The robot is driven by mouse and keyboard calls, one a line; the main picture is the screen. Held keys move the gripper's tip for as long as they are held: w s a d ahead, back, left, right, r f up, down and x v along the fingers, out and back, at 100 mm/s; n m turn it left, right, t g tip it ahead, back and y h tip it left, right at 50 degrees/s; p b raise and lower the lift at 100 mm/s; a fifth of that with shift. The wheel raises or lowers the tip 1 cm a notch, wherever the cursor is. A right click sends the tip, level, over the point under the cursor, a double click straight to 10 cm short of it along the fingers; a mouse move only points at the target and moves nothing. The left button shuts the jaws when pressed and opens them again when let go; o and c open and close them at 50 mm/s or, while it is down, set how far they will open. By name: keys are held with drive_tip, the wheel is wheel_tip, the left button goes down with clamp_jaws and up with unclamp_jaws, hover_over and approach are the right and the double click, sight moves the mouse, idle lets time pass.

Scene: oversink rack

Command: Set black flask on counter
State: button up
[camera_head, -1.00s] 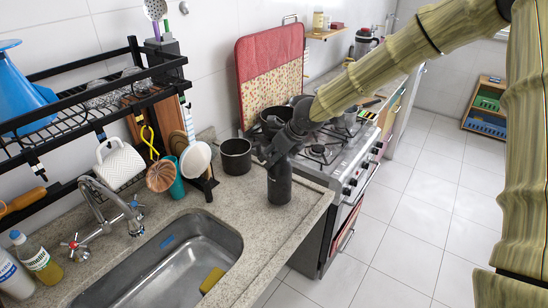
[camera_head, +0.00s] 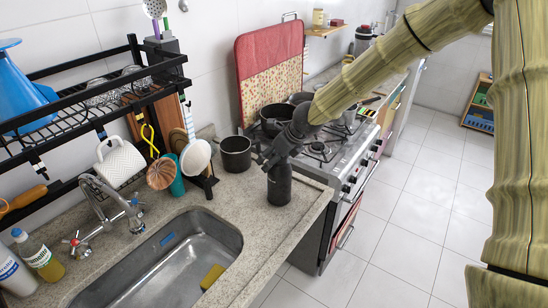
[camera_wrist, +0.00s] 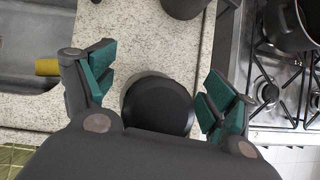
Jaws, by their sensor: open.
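The black flask (camera_head: 279,187) stands upright on the speckled stone counter (camera_head: 240,214), near its right end beside the stove. My gripper (camera_head: 270,158) is at the top of the flask in the head view. In the wrist view the flask's round dark top (camera_wrist: 158,104) lies between the two green-padded fingers of my gripper (camera_wrist: 158,88). The fingers are spread, with a gap between each and the flask. The flask's upper part is partly hidden by my gripper in the head view.
A dark pot (camera_head: 236,154) stands on the counter behind the flask. The stove (camera_head: 325,160) with pans is to the right. The sink (camera_head: 170,262) is at front left, with a yellow sponge (camera_head: 211,277). A black dish rack (camera_head: 90,95) stands over it. Counter in front of the flask is clear.

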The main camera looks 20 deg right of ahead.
drive_tip(key=b+v, duration=0.1)
drive_tip(key=v, duration=1.1)
drive_tip(key=shift+b, duration=0.4)
